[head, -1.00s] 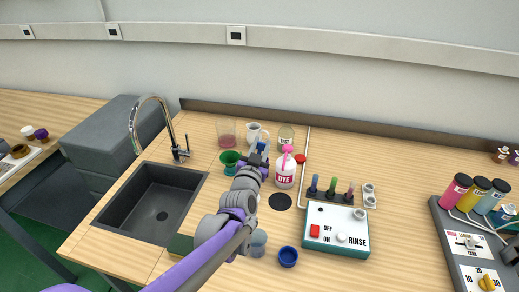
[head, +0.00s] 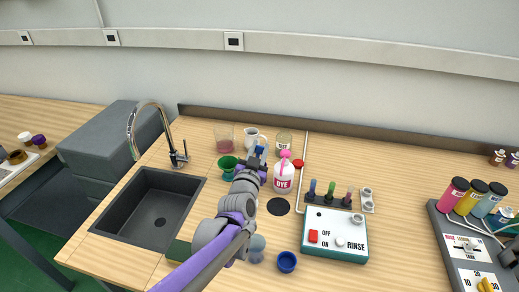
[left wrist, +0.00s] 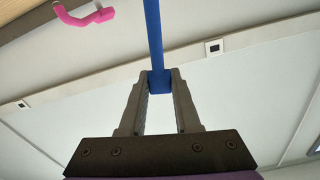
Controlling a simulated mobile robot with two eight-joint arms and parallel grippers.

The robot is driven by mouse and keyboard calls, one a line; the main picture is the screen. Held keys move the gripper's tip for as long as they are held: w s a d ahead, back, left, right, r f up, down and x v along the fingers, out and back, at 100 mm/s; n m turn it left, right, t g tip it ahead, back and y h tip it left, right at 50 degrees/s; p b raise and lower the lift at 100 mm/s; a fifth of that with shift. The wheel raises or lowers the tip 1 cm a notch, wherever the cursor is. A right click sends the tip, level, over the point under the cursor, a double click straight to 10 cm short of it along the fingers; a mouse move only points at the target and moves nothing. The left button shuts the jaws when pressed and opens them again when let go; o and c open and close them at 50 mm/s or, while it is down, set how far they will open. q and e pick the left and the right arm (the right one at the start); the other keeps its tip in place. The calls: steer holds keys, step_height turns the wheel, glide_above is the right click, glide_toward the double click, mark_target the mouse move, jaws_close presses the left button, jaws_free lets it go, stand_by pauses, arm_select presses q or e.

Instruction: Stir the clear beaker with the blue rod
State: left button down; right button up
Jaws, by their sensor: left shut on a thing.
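My left gripper (head: 257,165) is shut on a blue rod (head: 259,150), between the white mug and the pink-capped dye bottle. In the left wrist view the rod (left wrist: 154,35) stands up from between the closed fingertips (left wrist: 160,80). A clear glass beaker with pinkish contents (head: 224,139) stands left of the mug. A labelled clear glass vessel (head: 284,141) stands behind the dye bottle. A third clear vessel (head: 257,246) is partly hidden behind my left forearm. I cannot tell which is the clear beaker. My right gripper is not in view.
The dye bottle (head: 284,177) stands close right of my gripper, a green funnel-like cup (head: 227,166) close left. The white mug (head: 251,134) is behind. A rack of coloured handles (head: 328,201), the rinse box (head: 318,248), a blue cup (head: 287,262) and the sink (head: 150,210) stand around.

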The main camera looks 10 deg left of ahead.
arm_select(q)
steer(key=shift+r, duration=0.1)
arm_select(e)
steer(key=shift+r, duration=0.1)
arm_select(q)
steer(key=shift+r+p, duration=0.95)
steer(key=shift+r, duration=1.5)
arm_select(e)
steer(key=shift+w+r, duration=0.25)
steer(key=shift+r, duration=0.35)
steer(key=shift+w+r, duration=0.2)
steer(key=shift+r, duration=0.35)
arm_select(q)
steer(key=shift+f, duration=0.1)
